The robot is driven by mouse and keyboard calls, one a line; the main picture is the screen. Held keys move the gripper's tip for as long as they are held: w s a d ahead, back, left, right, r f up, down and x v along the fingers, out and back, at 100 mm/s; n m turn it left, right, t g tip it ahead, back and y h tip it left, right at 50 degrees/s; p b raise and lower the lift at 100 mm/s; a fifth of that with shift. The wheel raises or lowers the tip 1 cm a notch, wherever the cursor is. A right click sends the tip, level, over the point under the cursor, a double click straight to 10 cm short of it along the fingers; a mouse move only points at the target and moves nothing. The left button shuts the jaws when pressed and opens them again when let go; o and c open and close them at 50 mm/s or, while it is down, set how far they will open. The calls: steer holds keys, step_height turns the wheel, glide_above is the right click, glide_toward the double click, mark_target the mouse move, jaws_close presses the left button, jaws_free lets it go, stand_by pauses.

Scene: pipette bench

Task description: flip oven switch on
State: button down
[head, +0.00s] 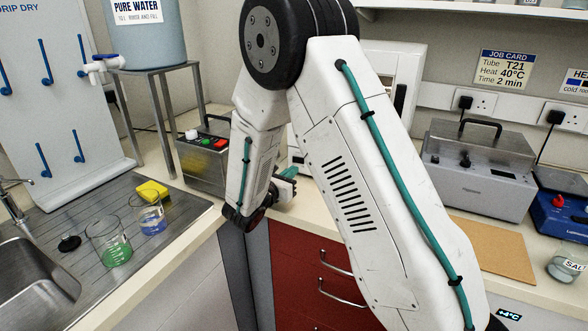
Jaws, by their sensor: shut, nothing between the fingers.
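My arm fills the middle of the head view and hides much of the bench behind it. My gripper (288,173) shows only in part beside the forearm, low over the bench near its front edge; it is shut and empty. A white cabinet (411,62) with a dark upright handle, which may be the oven, stands against the back wall, mostly hidden behind my arm. I cannot make out an oven switch. A grey box (203,165) with red, green and white knobs on top stands left of my gripper, apart from it.
A grey lidded device (478,172) and a blue device (560,215) stand at the right. A brown board (490,247) lies in front. Beakers with green (114,250) and blue liquid (150,220) and a yellow sponge (152,191) are by the sink (30,280).

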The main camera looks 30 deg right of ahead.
steer(key=v, duration=0.3)
steer(key=s+v, duration=0.1)
steer(key=v, duration=0.2)
steer(key=d+v, duration=0.1)
steer(key=v, duration=0.2)
steer(key=shift+s+a, duration=0.15)
steer(key=shift+s, duration=0.35)
